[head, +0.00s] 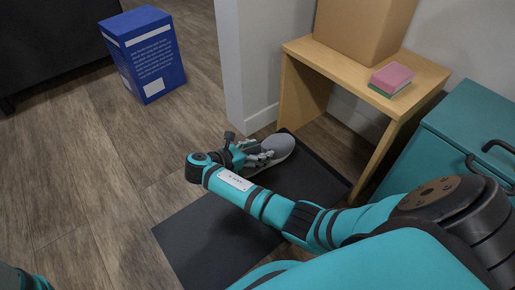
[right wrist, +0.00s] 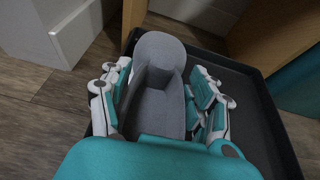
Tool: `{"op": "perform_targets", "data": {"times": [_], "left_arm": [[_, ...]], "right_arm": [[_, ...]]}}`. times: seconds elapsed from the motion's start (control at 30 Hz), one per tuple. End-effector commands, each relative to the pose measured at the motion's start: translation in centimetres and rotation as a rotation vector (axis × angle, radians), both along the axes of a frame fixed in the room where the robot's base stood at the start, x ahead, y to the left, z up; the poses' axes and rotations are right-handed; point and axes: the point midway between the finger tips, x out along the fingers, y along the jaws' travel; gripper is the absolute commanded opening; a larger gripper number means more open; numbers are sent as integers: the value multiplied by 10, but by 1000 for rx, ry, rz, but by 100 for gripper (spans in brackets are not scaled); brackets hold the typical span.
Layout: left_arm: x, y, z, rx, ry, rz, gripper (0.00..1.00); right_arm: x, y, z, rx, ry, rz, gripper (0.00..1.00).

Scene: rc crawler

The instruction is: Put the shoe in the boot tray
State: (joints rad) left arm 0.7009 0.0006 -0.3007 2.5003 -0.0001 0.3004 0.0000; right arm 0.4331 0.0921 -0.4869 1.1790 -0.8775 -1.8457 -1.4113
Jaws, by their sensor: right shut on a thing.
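The grey shoe (head: 281,146) is at the far end of the black boot tray (head: 195,238). My right gripper (head: 262,156) is shut on the shoe. In the right wrist view the shoe (right wrist: 158,95) lies between the fingers (right wrist: 160,70), one set on each side, with the tray (right wrist: 245,95) around and below it. I cannot tell whether the sole touches the tray floor. My forearm hides part of the tray in the head view. My left gripper is not in view; only a bit of my teal arm shows at the bottom left.
A wooden bench (head: 330,62) with a cardboard box (head: 365,25) and a pink and green sponge-like block (head: 391,79) stands behind the tray. A teal cabinet (head: 470,140) is at right. A white wall end (head: 238,65) is close behind. A blue box (head: 145,55) stands on the open wooden floor.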

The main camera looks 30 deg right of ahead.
Motion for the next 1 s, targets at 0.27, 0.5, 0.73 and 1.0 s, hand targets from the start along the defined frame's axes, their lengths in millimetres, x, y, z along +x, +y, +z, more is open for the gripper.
{"op": "perform_targets", "data": {"times": [0.27,0.5,0.73,1.0], "left_arm": [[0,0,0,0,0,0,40],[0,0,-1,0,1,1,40],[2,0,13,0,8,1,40],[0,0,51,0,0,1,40]], "right_arm": [[0,0,0,0,0,0,86],[0,0,1,0,0,0,86],[-1,19,27,4,3,2,86],[-7,75,49,3,4,1,86]]}}
